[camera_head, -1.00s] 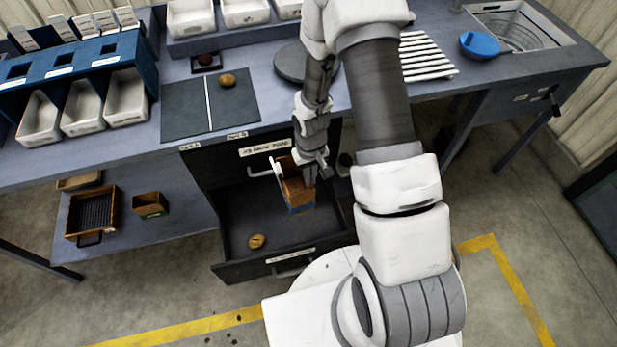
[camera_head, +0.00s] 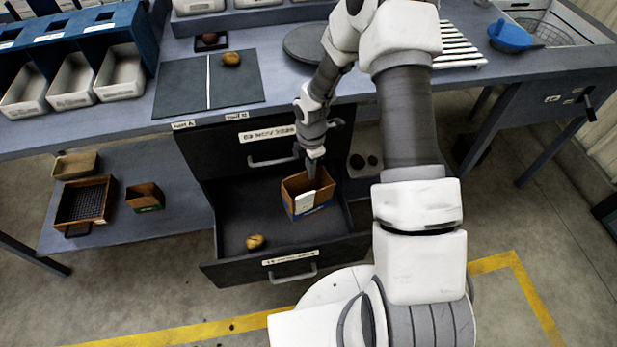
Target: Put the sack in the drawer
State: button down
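A brown, open-topped sack (camera_head: 291,191) with a white patch and a blue band is inside the open drawer (camera_head: 232,207), toward its right side. It looks upright and close to the drawer floor; whether it fully rests there is hard to tell. My gripper (camera_head: 313,175) points down at the sack's open top, its fingertips at or just inside the rim. The fingers look narrow from here, and their gap and any grip on the sack cannot be made out. A potato (camera_head: 255,242) lies on the drawer floor, left and in front of the sack.
A closed drawer front (camera_head: 258,146) is above the open drawer. The worktop holds a dark mat (camera_head: 180,90) with a potato (camera_head: 231,59), white bins (camera_head: 119,76) and a blue scoop (camera_head: 509,36). A small brown box (camera_head: 145,197) stands on the low shelf.

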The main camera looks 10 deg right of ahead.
notch_tip(320, 180, down, 23)
jog(key=w+n+b, duration=0.2)
jog(key=n+b, duration=0.4)
jog(key=b, duration=1.1)
jog(key=shift+w+r+b, duration=0.15)
jog(key=shift+r+b, duration=0.05)
jog(key=shift+b, duration=0.15)
jog(key=c, duration=1)
grip_release()
notch_tip(320, 180, up, 10)
jog(key=p, duration=0.8)
